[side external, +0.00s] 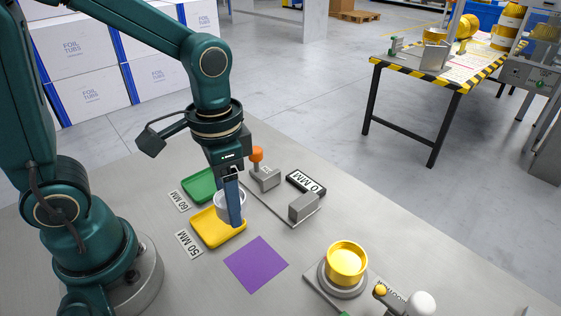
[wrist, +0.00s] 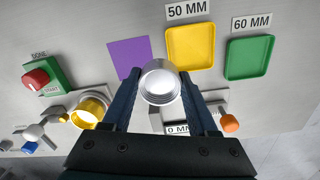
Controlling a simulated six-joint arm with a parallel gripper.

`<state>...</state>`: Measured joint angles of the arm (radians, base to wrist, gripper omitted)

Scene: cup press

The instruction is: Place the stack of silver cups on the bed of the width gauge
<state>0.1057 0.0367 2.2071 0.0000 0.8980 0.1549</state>
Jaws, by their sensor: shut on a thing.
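My gripper (side external: 233,218) is shut on the stack of silver cups (side external: 222,206), which shows as pale rims between the two blue fingers in the wrist view (wrist: 160,80). In the side view the stack overlaps the yellow tray (side external: 206,236); whether it touches anything below is hard to tell. The width gauge (side external: 302,207) is to the right of my gripper, with grey blocks, an orange knob (side external: 256,154) and a "0 MM" display (side external: 306,183). The gauge's bed lies between its blocks; in the wrist view my fingers and the cups partly hide the gauge.
A green tray (side external: 199,184) stands beside the yellow one, with "60 MM" and "50 MM" labels. A purple square (side external: 256,264) lies on the table in front. A gold cup (side external: 347,261) sits in a round holder at front right. A red button (wrist: 36,79) on a green box shows left.

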